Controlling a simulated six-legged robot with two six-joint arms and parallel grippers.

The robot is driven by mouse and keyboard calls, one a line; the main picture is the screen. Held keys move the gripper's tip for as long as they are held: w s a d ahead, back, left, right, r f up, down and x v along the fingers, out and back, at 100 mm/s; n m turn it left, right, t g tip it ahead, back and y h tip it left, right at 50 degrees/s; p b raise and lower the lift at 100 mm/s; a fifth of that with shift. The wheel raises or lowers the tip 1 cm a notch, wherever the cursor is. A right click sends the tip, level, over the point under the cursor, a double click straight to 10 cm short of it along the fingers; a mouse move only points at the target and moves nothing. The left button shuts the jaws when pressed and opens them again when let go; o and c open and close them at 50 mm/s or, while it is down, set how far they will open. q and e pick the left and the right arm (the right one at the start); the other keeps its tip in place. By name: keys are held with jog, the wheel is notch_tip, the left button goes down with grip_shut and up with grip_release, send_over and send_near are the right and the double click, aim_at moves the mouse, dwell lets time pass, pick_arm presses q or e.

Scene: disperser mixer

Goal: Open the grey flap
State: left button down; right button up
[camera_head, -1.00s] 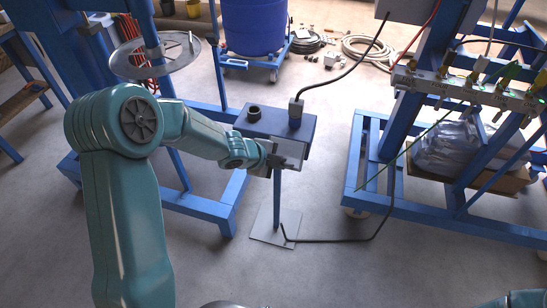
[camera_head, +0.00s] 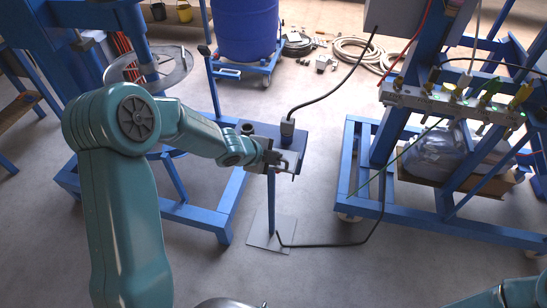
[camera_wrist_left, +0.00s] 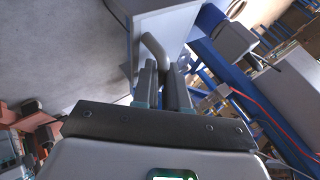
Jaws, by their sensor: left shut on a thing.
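In the left wrist view the gripper (camera_wrist_left: 168,90) closes around a bent grey handle (camera_wrist_left: 155,48), with the flap's pale panel (camera_wrist_left: 163,22) beyond. The fingertips partly hide the handle. My right gripper is out of view; only part of that arm shows at lower right.
A black cable rises from the box top. A hose runs along the floor from the post's base plate (camera_head: 271,232). Open floor lies in front.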

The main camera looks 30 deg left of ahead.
pick_arm(q)
jog(key=shift+f, duration=0.1)
dwell(0.4)
jog(key=c, duration=1.3)
grip_release()
jog(key=shift+c, duration=0.2)
jog(key=shift+o, duration=0.8)
jog(key=shift+w+a+f, duration=0.1)
jog(key=shift+w+f, duration=0.05)
jog(key=shift+w, duration=0.1)
jog(key=shift+s+r, duration=0.15)
jog(key=shift+r, duration=0.05)
jog(key=p+v, duration=0.7)
jog(key=v, duration=0.9)
